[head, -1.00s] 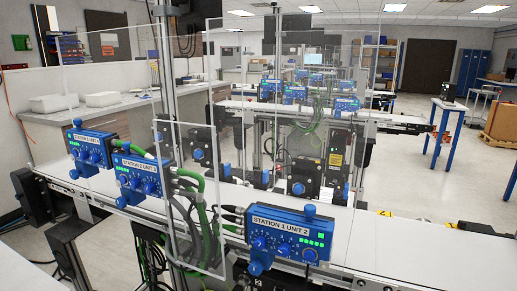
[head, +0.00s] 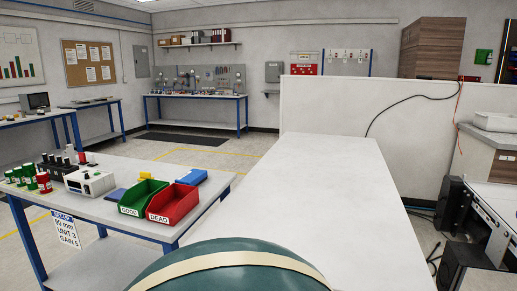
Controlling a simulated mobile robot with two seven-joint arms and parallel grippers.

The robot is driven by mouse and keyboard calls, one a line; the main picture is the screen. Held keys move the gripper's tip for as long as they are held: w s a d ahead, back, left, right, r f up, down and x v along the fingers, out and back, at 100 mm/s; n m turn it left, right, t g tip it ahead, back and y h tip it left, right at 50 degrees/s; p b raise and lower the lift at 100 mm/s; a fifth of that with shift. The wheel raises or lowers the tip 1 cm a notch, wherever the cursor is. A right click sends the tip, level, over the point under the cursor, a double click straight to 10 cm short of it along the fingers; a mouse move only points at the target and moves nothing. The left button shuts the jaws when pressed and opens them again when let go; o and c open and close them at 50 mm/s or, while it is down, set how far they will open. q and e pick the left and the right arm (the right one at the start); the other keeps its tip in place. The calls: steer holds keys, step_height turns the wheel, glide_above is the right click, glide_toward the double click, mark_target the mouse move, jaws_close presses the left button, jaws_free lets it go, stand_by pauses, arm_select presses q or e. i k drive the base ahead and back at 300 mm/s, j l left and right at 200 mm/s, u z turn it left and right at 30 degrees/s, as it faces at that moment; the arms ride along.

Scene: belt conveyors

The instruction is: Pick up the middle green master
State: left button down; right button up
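Small green cylinders with pale bands, which look like the green masters, stand in a tight group at the left end of the near workbench (head: 115,212) in the head view. The front right green cylinder (head: 31,182) is the clearest. Another green cylinder (head: 18,177) stands to its left. They are small and partly overlap, so I cannot tell for sure which is the middle one. Neither of my grippers shows in the head view.
The bench also holds black holders (head: 55,168), a white device (head: 89,182), a green GOOD bin (head: 143,197), a red DEAD bin (head: 173,204) and a blue box (head: 192,176). A long white surface (head: 330,210) lies to the right. Open floor (head: 190,156) lies behind.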

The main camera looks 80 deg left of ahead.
mark_target(18, 174)
steer(key=u, duration=4.15)
steer(key=i+j+u, duration=0.3)
steer(key=i, duration=0.65)
steer(key=i+u, duration=0.3)
steer(key=i, duration=0.7)
steer(key=i+j+z, duration=0.1)
steer(key=i+z, duration=0.25)
steer(key=i+j+z, duration=0.3)
steer(key=i, duration=0.15)
steer(key=i+j+z, duration=0.15)
steer(key=i+z, duration=0.2)
steer(key=i+j+z, duration=0.2)
steer(key=z, duration=0.2)
steer(key=i+j+z, duration=0.15)
steer(key=z, duration=0.3)
steer(key=i+j+z, duration=0.1)
steer(key=j+z, duration=0.3)
